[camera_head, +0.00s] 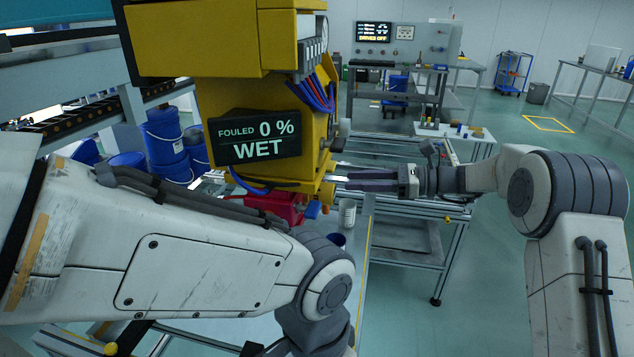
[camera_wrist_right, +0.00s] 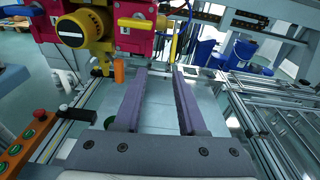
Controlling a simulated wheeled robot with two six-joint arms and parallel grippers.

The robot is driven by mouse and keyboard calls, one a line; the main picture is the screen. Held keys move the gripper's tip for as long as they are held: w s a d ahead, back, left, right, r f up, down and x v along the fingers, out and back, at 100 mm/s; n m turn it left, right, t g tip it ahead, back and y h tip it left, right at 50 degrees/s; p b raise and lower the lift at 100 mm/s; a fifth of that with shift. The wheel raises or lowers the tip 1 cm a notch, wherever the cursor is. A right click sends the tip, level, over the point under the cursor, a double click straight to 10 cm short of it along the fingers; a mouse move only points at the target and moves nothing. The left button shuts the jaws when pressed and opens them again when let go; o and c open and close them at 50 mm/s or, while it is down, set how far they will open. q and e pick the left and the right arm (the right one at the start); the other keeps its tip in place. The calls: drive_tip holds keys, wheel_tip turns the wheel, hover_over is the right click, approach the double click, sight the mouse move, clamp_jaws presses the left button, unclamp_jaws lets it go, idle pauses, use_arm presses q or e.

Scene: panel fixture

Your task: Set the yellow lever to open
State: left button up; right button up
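Two yellow parts that could be the lever show in the right wrist view: an upright yellow bar (camera_wrist_right: 174,42) beside a red block, and a short yellow handle (camera_wrist_right: 135,22) lying across a red valve body (camera_wrist_right: 136,38). I cannot tell which is the lever, or its setting. My right gripper (camera_wrist_right: 160,72) is open and empty, its two purple-grey fingers apart and pointing at the red block from a short way off. In the head view my right gripper (camera_head: 345,180) points left at the yellow housing's lower side. My left arm crosses the foreground; its fingers are out of view.
The yellow housing (camera_head: 222,95) has a display reading "FOULED 0 % WET" (camera_head: 255,138). Blue drums (camera_head: 163,135) stand behind my left arm. The wrist view shows an orange tab (camera_wrist_right: 119,71) and a button box (camera_wrist_right: 25,140) on the left. A metal-framed table (camera_head: 405,262) stands below my right gripper.

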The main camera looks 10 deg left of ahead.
drive_tip(key=shift+m+y, duration=0.4)
drive_tip(key=shift+y, duration=0.3)
drive_tip(key=a, duration=0.3)
drive_tip(key=w+a, duration=0.1)
drive_tip(key=a, duration=0.2)
drive_tip(key=a+r, duration=0.1)
drive_tip(key=a, duration=0.3)
drive_tip(key=shift+w+p, duration=0.35)
drive_tip(key=shift+w, duration=0.05)
drive_tip(key=shift+d, duration=0.1)
clamp_jaws()
